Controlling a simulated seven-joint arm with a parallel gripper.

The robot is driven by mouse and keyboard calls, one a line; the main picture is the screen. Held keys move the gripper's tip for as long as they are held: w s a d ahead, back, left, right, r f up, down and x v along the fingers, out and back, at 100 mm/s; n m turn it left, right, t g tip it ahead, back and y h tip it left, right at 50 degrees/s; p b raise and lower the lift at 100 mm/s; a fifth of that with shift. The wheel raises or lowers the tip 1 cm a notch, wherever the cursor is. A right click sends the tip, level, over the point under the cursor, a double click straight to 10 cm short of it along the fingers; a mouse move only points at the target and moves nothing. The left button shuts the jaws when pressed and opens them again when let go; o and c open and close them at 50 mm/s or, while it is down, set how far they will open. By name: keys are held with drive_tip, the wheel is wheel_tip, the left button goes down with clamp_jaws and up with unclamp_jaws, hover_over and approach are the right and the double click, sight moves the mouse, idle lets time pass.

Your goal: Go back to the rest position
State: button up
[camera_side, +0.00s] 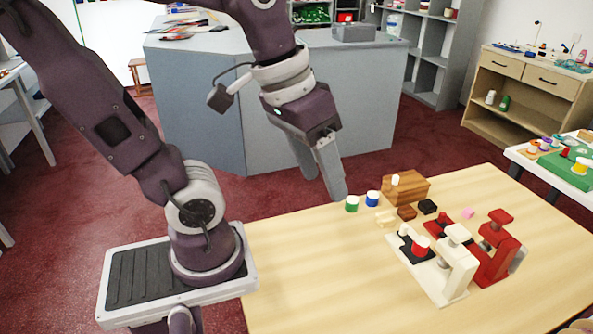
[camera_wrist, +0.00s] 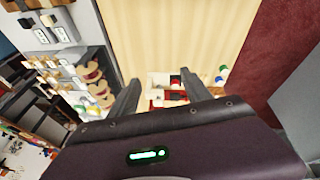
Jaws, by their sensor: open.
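A wooden block (camera_side: 410,186), a black block (camera_side: 427,206), a cream press (camera_side: 453,265) and a red press (camera_side: 497,247) stand on the table. A grey counter (camera_side: 200,100) is behind my arm. The table's front left is clear.

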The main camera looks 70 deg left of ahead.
drive_tip(key=s+m+t, duration=0.1)
drive_tip(key=s+a+m+t+y, duration=0.1)
drive_tip(key=s, duration=0.1)
drive_tip(key=shift+s, duration=0.15)
